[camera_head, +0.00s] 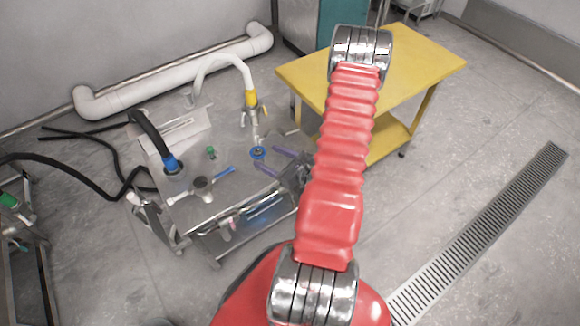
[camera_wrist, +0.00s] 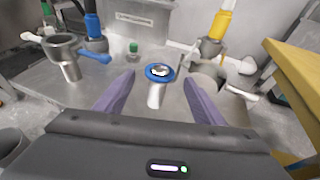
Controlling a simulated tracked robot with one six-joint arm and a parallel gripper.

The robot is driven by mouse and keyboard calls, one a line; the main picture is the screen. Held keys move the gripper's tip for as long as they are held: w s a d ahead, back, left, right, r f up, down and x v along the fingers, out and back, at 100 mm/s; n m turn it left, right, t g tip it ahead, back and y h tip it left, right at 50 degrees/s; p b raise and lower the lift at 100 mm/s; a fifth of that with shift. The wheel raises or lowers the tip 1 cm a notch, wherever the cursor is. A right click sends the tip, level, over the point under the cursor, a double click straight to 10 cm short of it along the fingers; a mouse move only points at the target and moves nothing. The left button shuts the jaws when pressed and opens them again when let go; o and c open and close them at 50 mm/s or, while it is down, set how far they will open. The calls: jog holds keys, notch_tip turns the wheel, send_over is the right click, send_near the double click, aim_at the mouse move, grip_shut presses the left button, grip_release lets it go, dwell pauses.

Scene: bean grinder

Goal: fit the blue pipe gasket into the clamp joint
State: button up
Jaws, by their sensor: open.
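The blue pipe gasket (camera_wrist: 160,73) is a blue ring with a metallic centre. In the wrist view it sits on top of a short pale post on the metal table. It also shows in the head view (camera_head: 258,153) near the table's right side. My gripper (camera_wrist: 158,88) is open, its two purple fingers either side of the gasket and post in the picture, with nothing held. In the head view my gripper (camera_head: 280,163) reaches in from the right, close to the gasket. I cannot make out for certain which part is the clamp joint.
A pipe with a yellow collar (camera_head: 251,99) rises behind the gasket. A black hose with a blue collar (camera_head: 170,163) stands at the left. A blue-handled metal cup (camera_wrist: 62,52) and a small green piece (camera_wrist: 133,47) are on the metal table. A yellow table (camera_head: 420,68) stands right.

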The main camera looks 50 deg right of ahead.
jog(key=v, duration=0.9)
jog(key=shift+s, duration=0.4)
jog(key=shift+r, duration=0.15)
dwell(0.6)
